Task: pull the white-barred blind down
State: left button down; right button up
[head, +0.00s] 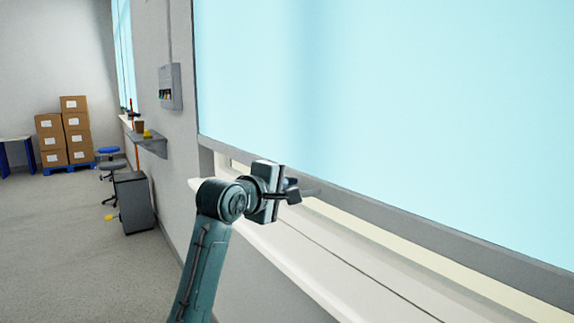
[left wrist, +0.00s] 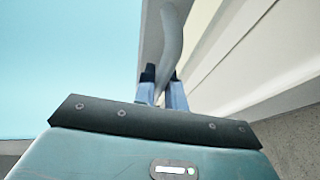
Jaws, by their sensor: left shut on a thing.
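The blind (head: 400,90) is a large light blue sheet filling the upper right of the head view, with a grey bar (head: 400,222) along its bottom edge. It also shows at the left of the left wrist view (left wrist: 60,60). A curved grey handle (left wrist: 172,40) by the bar runs down between my fingers in the left wrist view. My left gripper (head: 300,190) is shut on this handle at the bar's near left part; its fingers also show in the left wrist view (left wrist: 162,88). The fingertips are partly hidden. My right gripper is out of view.
A cream window sill (head: 290,245) runs below the bar, with a narrow gap between. Further left are a wall box (head: 170,86), a shelf (head: 150,142), a dark cabinet (head: 133,202) and stacked cartons (head: 77,123).

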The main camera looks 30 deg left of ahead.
pick_arm(q)
jog(key=shift+f+b, duration=0.3)
jog(key=shift+f, duration=1.7)
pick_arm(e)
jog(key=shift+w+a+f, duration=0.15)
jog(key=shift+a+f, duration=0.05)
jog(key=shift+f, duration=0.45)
pick_arm(q)
jog(key=c, duration=1.5)
grip_release()
jog(key=shift+o, duration=0.2)
jog(key=shift+s+r, duration=0.1)
